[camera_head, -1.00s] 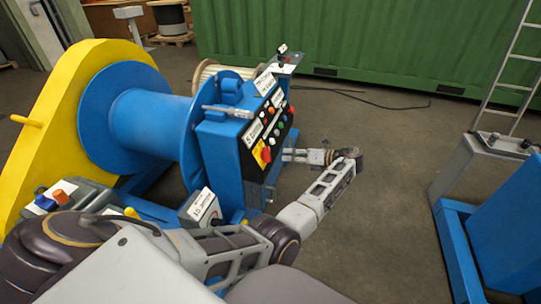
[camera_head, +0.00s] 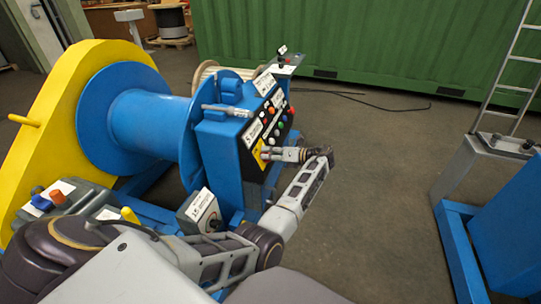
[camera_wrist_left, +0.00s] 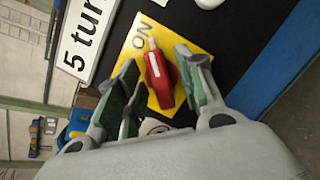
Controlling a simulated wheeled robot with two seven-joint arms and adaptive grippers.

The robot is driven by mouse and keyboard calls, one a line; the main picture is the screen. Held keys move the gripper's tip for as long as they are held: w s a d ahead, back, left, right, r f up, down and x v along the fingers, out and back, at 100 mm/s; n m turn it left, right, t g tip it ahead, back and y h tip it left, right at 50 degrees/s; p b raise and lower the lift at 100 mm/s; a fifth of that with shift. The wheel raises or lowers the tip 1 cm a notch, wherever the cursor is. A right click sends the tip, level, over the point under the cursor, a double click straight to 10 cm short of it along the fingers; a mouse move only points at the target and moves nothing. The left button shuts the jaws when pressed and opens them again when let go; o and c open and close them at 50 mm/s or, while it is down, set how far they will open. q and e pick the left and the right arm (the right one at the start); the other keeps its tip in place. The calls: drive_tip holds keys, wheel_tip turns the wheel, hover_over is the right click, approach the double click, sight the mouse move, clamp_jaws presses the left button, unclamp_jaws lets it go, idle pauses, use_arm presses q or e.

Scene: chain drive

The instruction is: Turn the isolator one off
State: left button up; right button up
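The isolator is a red handle (camera_wrist_left: 158,78) on a square yellow plate (camera_wrist_left: 185,47) at the lower part of the black control panel. "ON" is printed beside the handle, whose white-marked end lies towards that word. In the head view the yellow plate (camera_head: 257,153) shows in part, and the red handle is hidden by my left gripper (camera_head: 265,154). In the left wrist view my left gripper (camera_wrist_left: 161,68) is open, with one finger on each side of the red handle. I cannot tell whether the fingers touch it. My right gripper is not in view.
The panel sits on a blue cabinet (camera_head: 220,150), with several coloured buttons above the yellow plate. A "5 turn" label (camera_wrist_left: 86,38) is beside the plate. A grey box (camera_head: 199,212) stands low beside the cabinet.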

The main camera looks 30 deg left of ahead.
use_arm(q)
drive_tip(key=c, duration=0.4)
clamp_jaws()
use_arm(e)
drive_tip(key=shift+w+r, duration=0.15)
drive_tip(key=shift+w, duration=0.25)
